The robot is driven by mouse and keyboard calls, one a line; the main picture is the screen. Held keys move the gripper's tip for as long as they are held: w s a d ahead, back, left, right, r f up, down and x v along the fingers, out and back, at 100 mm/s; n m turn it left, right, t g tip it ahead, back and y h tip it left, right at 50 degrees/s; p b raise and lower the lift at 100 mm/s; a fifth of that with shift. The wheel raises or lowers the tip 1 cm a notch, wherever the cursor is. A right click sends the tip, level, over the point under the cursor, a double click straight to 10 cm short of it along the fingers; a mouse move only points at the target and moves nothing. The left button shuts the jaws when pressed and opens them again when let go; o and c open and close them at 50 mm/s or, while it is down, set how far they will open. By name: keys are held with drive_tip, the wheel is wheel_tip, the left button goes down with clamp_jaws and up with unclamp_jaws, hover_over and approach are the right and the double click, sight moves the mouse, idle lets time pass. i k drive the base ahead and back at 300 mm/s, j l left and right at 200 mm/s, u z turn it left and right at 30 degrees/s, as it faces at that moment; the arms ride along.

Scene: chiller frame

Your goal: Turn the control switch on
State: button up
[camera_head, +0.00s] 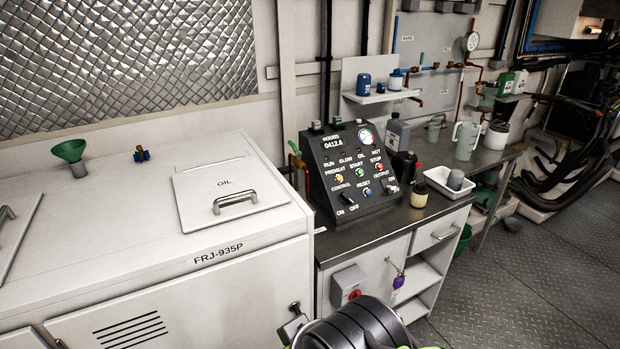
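The black control panel (350,172) stands on the metal counter, its sloped face turned to the front right. The control switch (346,198) is a small dark knob at the panel's lower left, below the word CONTROL and above the words ON and OFF. It is too small to tell which way it points. A dark rounded part of my arm (356,326) shows at the bottom edge, below and apart from the panel. My gripper's fingers do not show.
A white cabinet (250,262) with an oil lid fills the left. A red-knobbed switch box (349,285) is below the counter (420,221). A white tray (438,182) and bottles stand right of the panel. Bare floor (540,280) lies at right.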

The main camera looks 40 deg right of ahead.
sight(345, 199)
drive_tip(key=l+u, duration=0.45)
drive_tip(key=k+l+u, duration=0.1)
drive_tip(key=l+u, duration=0.35)
drive_tip(key=l, duration=0.2)
drive_tip(key=k+l+u, duration=0.2)
drive_tip(key=l+u, duration=0.7)
drive_tip(key=l, duration=0.25)
